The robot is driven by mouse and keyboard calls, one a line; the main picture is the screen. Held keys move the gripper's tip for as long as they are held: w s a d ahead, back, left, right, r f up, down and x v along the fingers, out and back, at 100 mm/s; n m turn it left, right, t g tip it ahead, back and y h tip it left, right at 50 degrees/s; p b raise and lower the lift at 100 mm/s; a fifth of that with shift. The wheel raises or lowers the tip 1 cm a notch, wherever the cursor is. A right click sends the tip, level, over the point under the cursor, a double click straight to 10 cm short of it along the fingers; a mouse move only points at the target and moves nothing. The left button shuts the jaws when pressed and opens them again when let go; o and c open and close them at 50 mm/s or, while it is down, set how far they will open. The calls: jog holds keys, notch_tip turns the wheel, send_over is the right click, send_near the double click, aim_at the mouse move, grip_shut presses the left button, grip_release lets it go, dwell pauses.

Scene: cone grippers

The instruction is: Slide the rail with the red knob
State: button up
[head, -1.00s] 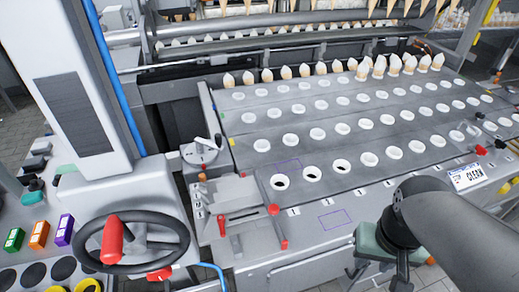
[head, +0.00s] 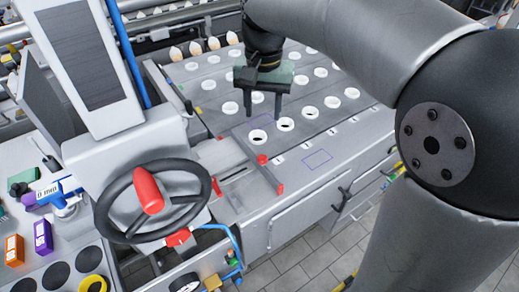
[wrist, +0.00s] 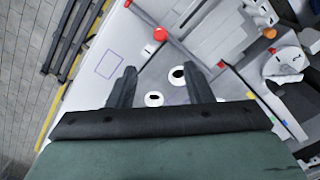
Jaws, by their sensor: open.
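A round red knob (head: 262,160) stands at the front left corner of the grey plate with white-rimmed holes. A slim red-tipped bar (head: 268,174) runs from it toward the front edge; whether this bar is the rail itself I cannot tell. My gripper (head: 263,114) is open and empty, fingers pointing down over the holed plate, behind the knob and apart from it. In the wrist view, the red knob (wrist: 160,34) shows beyond the gap between my open fingertips (wrist: 159,70).
A black handwheel (head: 150,201) with a red grip stands at the left, below a white column (head: 85,60). White-rimmed holes (head: 285,124) lie under and around my gripper. The machine's front face (head: 310,207) drops to a tiled floor. Cones (head: 195,48) line the back.

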aim_at(262, 157)
notch_tip(262, 157, down, 15)
jog(key=shift+f+p, duration=0.1)
jog(key=shift+p, duration=0.3)
